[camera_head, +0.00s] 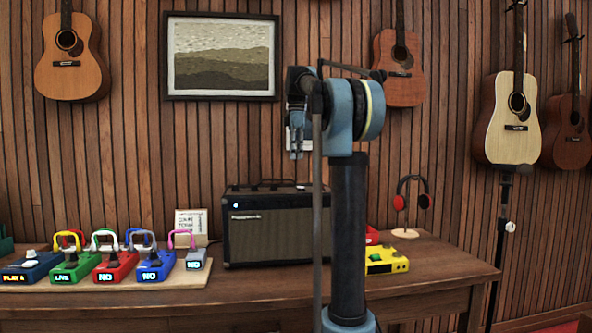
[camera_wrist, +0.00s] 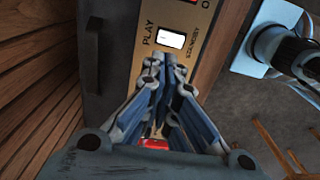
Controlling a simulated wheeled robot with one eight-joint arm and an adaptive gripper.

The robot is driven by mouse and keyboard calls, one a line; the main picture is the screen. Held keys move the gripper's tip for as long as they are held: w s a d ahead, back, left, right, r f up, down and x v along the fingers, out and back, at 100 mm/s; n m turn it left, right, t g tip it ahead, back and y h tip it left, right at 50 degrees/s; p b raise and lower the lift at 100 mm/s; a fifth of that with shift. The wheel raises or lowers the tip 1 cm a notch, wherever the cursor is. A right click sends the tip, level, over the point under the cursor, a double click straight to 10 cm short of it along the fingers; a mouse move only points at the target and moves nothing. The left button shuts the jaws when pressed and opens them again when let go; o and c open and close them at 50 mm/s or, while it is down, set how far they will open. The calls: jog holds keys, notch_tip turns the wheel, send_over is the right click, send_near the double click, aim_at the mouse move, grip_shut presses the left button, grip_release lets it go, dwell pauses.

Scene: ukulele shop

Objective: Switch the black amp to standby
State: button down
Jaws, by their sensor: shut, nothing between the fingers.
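The black amp (camera_head: 276,225) stands on the wooden table in the head view, with a grille front. In the wrist view its top (camera_wrist: 118,50) shows a tan control panel with a white switch (camera_wrist: 171,39) between the labels PLAY and STANDBY. I cannot tell which side of the switch is pressed. My gripper (camera_wrist: 158,62) is shut and empty, pointing at the panel with its tips just below the switch in the picture. In the head view my gripper (camera_head: 296,154) hangs above the amp, clear of it. Any gap to the panel is hard to judge.
Several coloured pedals, including a red one (camera_head: 116,268), stand left of the amp with a small sign (camera_head: 191,223). A yellow pedal (camera_head: 386,262) and headphones on a stand (camera_head: 412,200) are at right. The amp's dark handle (camera_wrist: 93,55) lies beside the panel.

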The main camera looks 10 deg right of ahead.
jog(key=shift+w+r, duration=0.15)
jog(key=shift+r, duration=0.95)
jog(key=shift+w+r, duration=0.15)
jog(key=shift+r, duration=0.9)
